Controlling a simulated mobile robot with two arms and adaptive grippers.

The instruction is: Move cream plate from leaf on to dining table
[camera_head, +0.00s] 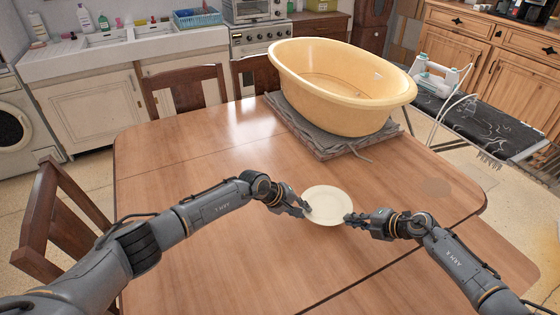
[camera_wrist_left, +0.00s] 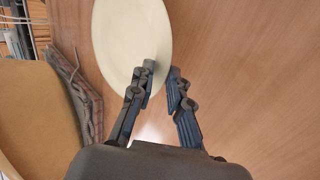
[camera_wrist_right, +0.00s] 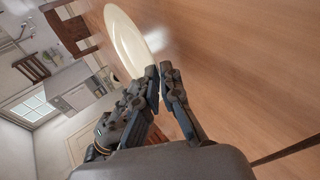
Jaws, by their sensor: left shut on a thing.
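The cream plate (camera_head: 328,205) is over the near middle of the wooden dining table (camera_head: 200,150), on the far side of the seam before the table leaf (camera_head: 440,265). I cannot tell whether it touches the tabletop. My left gripper (camera_head: 303,209) is shut on its left rim; the plate also shows in the left wrist view (camera_wrist_left: 130,35), beside the fingers. My right gripper (camera_head: 348,218) is at its right rim. In the right wrist view its fingertips (camera_wrist_right: 158,70) are close together at the edge of the plate (camera_wrist_right: 128,40); whether they grip it is unclear.
A large yellow tub (camera_head: 340,90) stands on a folded grey cloth (camera_head: 330,140) at the back of the table. Chairs (camera_head: 185,88) stand at the far and left sides. The left tabletop is clear.

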